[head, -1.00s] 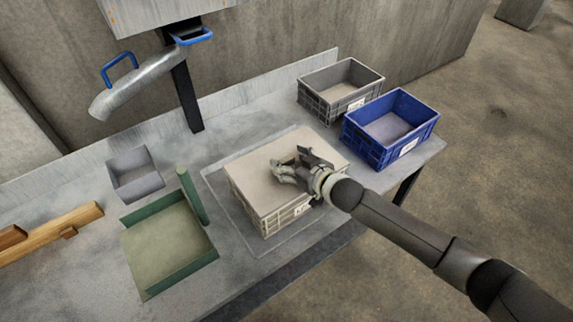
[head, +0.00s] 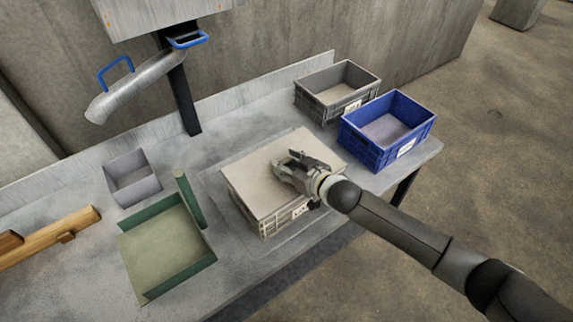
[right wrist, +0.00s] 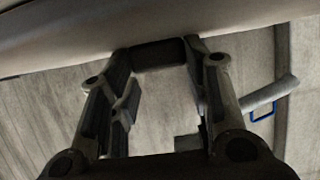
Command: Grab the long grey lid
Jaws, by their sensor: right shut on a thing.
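The long grey lid (head: 268,170) is a flat, pale grey-beige panel lying on top of a light crate (head: 271,225) in the middle of the table. My right gripper (head: 284,170) is over the lid's middle, reaching in from the right. In the right wrist view the lid's pale surface (right wrist: 90,35) fills the top, and a dark block like a handle (right wrist: 158,55) sits between the fingertips. The gripper is shut on this handle; in the head view the fingers hide it. My left gripper is not in view.
A grey crate (head: 305,106) and a blue crate (head: 365,150) stand at the back right. A small grey bin (head: 137,192) and a green tray (head: 150,294) are left of the lidded crate. A wooden piece (head: 60,232) lies far left. A metal chute (head: 135,90) hangs behind.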

